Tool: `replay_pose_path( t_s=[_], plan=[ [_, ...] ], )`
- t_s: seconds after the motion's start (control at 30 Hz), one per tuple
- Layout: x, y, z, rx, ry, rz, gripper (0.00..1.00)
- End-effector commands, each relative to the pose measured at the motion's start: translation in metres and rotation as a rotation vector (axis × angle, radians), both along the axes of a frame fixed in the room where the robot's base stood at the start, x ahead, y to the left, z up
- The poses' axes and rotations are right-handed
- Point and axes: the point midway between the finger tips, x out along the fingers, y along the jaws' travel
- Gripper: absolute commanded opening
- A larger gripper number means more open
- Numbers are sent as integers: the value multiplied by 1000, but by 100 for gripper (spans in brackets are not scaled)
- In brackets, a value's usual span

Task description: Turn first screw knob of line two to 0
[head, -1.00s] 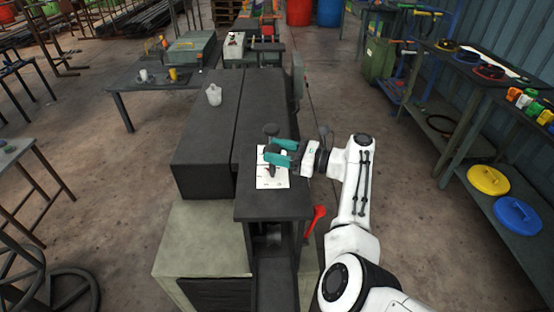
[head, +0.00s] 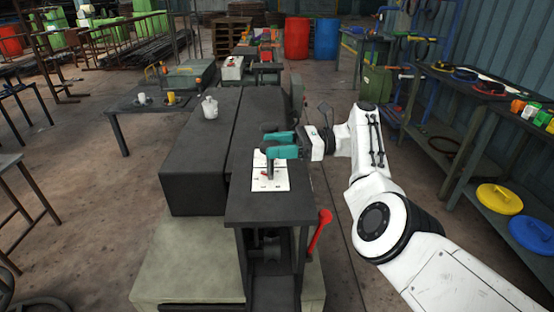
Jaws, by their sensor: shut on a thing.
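A white plate (head: 270,182) with small dark marks lies on top of the dark machine in the head view. A dark upright part (head: 270,166) with a little red at its foot stands on the plate. My gripper (head: 269,145), with teal fingers, reaches in from the right over the plate's far part. It is shut on a dark knob-like part, mostly hidden by the fingers. Which knob of which line this is, and its setting, are too small to tell.
A dark round part (head: 269,127) sits just beyond my fingers. A red lever (head: 320,230) sticks out at the machine's right side. A pale jar (head: 210,108) stands on the machine's left part. Shelves with coloured discs (head: 498,198) stand at the right.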

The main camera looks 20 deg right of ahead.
Motion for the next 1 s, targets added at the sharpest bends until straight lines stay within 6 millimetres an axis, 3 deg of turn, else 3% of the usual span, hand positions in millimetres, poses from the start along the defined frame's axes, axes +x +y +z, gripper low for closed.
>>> replay_pose_path(
  t_s=[0.97,1.0],
  plan=[
    [2,2,3,2,-4,84,24],
    [2,2,3,3,-5,84,56]
  ],
)
